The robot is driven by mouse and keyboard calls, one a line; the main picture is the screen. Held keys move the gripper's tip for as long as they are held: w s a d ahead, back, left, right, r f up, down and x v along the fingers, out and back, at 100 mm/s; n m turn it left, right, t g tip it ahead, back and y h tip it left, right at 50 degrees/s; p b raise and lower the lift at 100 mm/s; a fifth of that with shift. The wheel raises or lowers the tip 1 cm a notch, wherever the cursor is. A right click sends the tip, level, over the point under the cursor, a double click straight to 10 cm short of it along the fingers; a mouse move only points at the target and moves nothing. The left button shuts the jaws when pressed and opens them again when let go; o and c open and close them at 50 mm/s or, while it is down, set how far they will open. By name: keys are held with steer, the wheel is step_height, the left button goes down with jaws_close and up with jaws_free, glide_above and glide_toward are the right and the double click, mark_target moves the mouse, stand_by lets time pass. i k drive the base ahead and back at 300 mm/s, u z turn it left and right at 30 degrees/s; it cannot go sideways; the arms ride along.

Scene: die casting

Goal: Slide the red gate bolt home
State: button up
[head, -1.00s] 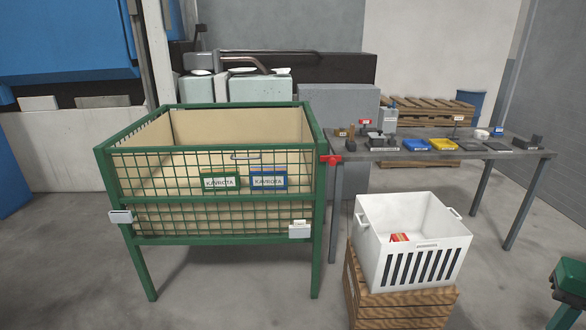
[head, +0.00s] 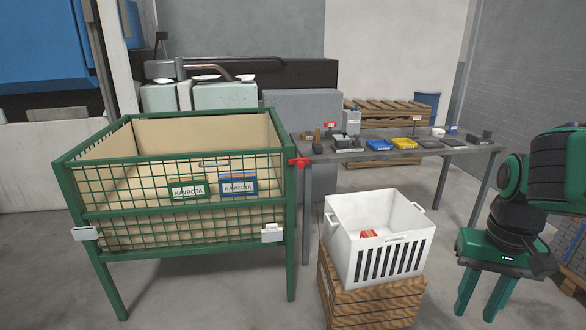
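The red gate bolt (head: 299,162) is a small red piece at the upper part of the right front post of the green mesh cage (head: 185,213). It sticks out a little to the right of the post. It is too small to tell how far it is in. My gripper (head: 474,312) is at the right of the view, pointing down, well to the right of the bolt and lower in the picture. Its two green fingers are apart with nothing between them.
A white slotted crate (head: 336,208) on a wooden crate (head: 375,300) stands between my gripper and the cage. A grey table (head: 420,154) with trays and tools is behind it. White plates (head: 86,233) sit on the cage's front. Floor in front of the cage is clear.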

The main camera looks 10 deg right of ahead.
mark_target(299, 162)
steer(key=i, duration=0.95)
steer(key=z, duration=0.05)
